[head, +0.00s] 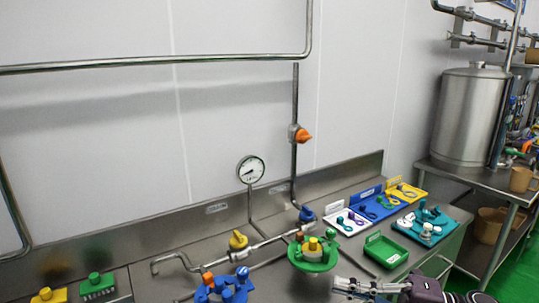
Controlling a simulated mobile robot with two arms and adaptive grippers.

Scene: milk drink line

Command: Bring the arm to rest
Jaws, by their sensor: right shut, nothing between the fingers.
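My right gripper (338,284) shows at the bottom of the head view, with its arm coming in from the lower right. Its fingers point left and are shut, with nothing between them. It is near the front of the steel bench, below the green round fixture (313,262) and the green tray (386,250). I cannot tell whether it touches the bench. My left gripper is not in view.
A blue fixture (224,287) stands left of my right gripper. White, blue and yellow trays (404,192) with small rings lie at the back right, near a teal fixture (426,222). Pipes with a yellow valve (238,240) and a gauge (250,169) run along the back. A steel tank (468,115) stands far right.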

